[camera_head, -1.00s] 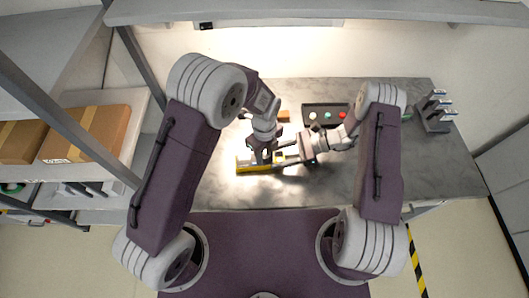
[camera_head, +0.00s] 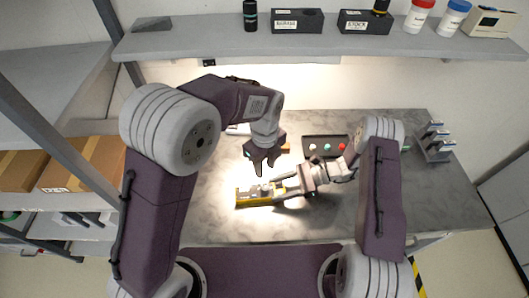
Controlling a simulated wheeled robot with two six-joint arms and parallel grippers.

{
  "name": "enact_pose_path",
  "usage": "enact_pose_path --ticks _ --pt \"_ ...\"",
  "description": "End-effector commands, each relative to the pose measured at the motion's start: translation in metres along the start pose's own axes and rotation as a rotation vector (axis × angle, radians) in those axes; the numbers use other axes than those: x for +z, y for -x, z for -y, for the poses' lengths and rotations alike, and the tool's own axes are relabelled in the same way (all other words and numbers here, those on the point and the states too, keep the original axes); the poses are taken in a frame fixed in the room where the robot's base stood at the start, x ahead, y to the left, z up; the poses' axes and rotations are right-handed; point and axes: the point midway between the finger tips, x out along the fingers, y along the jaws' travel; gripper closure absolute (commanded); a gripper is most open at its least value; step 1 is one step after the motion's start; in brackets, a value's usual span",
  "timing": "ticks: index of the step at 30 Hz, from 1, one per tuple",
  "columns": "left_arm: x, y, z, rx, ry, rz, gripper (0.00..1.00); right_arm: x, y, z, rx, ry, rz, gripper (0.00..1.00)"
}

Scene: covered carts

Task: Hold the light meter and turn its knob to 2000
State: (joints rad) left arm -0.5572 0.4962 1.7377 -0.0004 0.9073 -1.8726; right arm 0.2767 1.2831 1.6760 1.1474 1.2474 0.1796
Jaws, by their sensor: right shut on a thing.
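The light meter (camera_head: 244,198), a yellow-edged device with a dark and grey face, is low on the lit grey worktop. My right gripper (camera_head: 281,194) reaches in from the right and is shut on the meter's right part. My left gripper (camera_head: 263,169) is above and behind the meter, fingers pointing down, apart from it and open with nothing between the fingers. The knob and its setting are too small to read.
A dark box with green, white and red buttons (camera_head: 325,146) stands behind my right arm. A rack (camera_head: 434,142) is at the back right. A shelf (camera_head: 330,41) with bottles and bins runs above. The worktop's front is clear.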

Motion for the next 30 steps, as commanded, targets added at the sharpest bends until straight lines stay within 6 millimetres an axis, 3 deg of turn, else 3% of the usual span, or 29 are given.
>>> enact_pose_path --ticks 1,3,14,17,24,30 --pt "0.000 0.000 0.000 0.000 0.000 0.000 0.68 0.000 0.000 0.000 0.000 0.000 0.001 0.40" --pt "0.000 0.000 0.000 0.000 0.000 0.000 0.68 0.000 0.000 0.000 0.000 0.000 0.001 0.21" --pt "0.000 0.000 0.000 0.000 0.000 0.000 0.68 0.000 0.004 0.001 -0.002 0.001 0.000 0.20" --pt "0.000 0.000 0.000 0.000 0.000 0.000 0.68 0.000 0.020 0.002 -0.005 0.002 0.001 0.20" --pt "0.000 0.000 0.000 0.000 0.000 0.000 0.68 0.000 0.082 0.001 -0.006 0.001 0.000 0.20" --pt "0.000 0.000 0.000 0.000 0.000 0.000 0.68 0.000 0.114 0.001 -0.002 0.002 0.000 0.20"
